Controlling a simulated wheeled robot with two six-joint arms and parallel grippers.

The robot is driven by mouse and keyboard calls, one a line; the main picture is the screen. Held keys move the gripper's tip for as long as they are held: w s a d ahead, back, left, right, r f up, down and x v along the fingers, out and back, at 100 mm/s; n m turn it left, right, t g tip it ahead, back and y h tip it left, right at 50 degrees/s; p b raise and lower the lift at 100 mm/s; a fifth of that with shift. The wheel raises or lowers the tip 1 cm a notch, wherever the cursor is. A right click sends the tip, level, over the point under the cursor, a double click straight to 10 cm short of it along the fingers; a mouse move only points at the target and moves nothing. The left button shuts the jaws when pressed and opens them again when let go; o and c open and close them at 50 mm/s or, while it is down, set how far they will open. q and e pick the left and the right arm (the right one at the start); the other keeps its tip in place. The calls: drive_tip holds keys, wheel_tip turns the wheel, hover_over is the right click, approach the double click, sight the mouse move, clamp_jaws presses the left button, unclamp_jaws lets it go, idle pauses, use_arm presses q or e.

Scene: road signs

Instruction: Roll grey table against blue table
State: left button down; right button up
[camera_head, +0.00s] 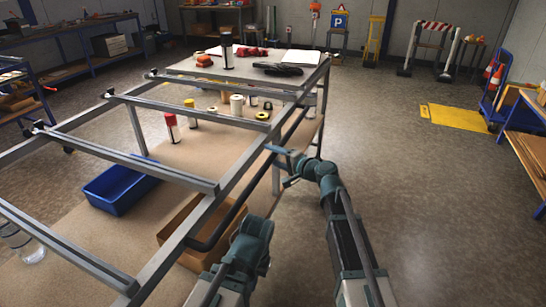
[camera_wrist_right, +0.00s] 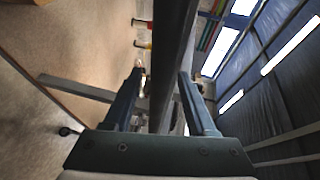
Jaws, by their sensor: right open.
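The grey table (camera_head: 160,185) has a grey metal frame with open crossbars, a tan lower shelf and a dark push bar (camera_head: 222,222) along its right side. My right gripper (camera_head: 281,163) is at the far part of that bar. In the right wrist view the open fingers (camera_wrist_right: 160,88) stand on either side of the dark bar (camera_wrist_right: 172,55). Contact cannot be told. A blue-framed table (camera_head: 528,150) stands at the right edge, and a long blue-framed bench (camera_head: 70,40) runs along the back left.
The table carries a blue bin (camera_head: 119,184), a cardboard box (camera_head: 180,236) and tape rolls (camera_head: 237,105). Right of it the floor (camera_head: 420,210) is clear. Beyond are a yellow mat (camera_head: 455,118), a blue trolley (camera_head: 490,95) and a striped barrier (camera_head: 436,27).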

clamp_jaws()
idle(1.4)
